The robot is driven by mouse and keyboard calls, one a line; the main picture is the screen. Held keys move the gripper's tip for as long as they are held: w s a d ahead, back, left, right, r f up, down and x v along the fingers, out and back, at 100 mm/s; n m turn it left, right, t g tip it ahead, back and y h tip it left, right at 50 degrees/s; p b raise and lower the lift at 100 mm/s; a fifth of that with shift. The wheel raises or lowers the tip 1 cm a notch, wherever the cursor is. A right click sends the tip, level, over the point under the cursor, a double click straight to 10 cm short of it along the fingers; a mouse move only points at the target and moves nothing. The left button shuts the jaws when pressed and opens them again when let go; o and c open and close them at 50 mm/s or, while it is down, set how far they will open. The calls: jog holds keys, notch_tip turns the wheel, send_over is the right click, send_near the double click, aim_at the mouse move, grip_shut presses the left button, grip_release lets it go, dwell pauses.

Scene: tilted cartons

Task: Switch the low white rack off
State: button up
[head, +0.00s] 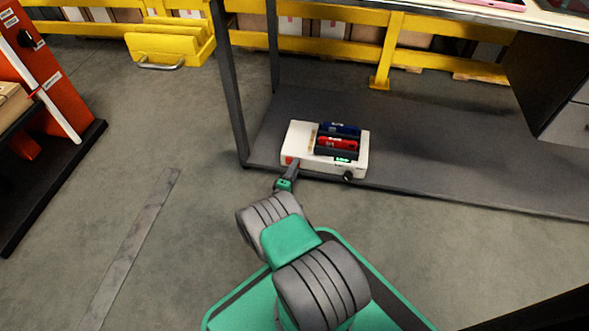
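The low white rack (301,135) is a flat white box on the dark lower shelf of the workbench. A red and a blue item sit in its dark bay. Its front face carries a red patch (288,160) at the left, a lit green display (343,160) and a round black knob (348,177) at the right. My gripper (294,168) is at the rack's front left, close to the red patch. I cannot tell whether it touches the rack. The fingers are too small to tell open or shut.
The dark shelf (440,150) is clear to the right of the rack. A grey table leg (232,90) rises to the left of it. Yellow rails (390,50) run behind. An orange stand (40,80) is at the far left. The floor (190,130) between is open.

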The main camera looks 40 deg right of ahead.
jog(key=shift+o, duration=1)
jog(key=p+v, duration=0.2)
jog(key=v, duration=0.6)
jog(key=shift+p, duration=0.35)
